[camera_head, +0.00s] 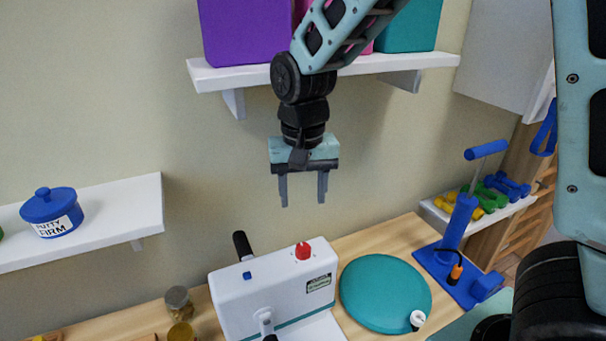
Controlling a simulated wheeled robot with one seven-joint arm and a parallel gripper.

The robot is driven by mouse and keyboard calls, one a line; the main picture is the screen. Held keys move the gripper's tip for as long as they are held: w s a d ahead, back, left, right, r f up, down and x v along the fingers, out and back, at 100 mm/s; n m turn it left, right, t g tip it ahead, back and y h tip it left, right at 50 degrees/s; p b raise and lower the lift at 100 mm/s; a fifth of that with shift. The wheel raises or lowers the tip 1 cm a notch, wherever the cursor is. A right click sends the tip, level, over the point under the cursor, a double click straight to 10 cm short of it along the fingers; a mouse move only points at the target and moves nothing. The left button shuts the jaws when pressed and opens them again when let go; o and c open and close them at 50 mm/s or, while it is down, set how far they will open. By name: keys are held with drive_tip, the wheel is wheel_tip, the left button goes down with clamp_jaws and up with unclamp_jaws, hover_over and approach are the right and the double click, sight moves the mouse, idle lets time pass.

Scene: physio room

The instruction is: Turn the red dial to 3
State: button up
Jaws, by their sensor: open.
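The red dial (303,251) sits on the top face of a white machine (275,289) on the wooden counter. The number it points to is too small to read. A small blue button (247,275) is to its left on the same face. My gripper (304,204) points down with its two fingers apart and nothing between them. In the picture it hangs above the dial, clear of the machine.
A teal disc (385,294) lies right of the machine, with a blue pump (460,225) beyond it. Small jars (178,301) stand at left. A blue pot (51,212) is on the left shelf. Another shelf (230,77) with boxes is above.

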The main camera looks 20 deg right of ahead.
drive_tip(key=shift+r+b, duration=0.3)
drive_tip(key=shift+r, duration=2.05)
drive_tip(key=s+a+f+n+b, duration=0.3)
drive_tip(key=s+f+n, duration=0.2)
drive_tip(key=s, duration=0.5)
drive_tip(key=s+a+f+n+b, duration=0.3)
drive_tip(key=s+f+n, duration=0.2)
drive_tip(key=s, duration=0.5)
wheel_tip(320, 180, down, 2)
drive_tip(key=shift+s+a+n+y, duration=0.15)
drive_tip(key=shift+s+n+y, duration=0.15)
drive_tip(key=shift+n, duration=0.1)
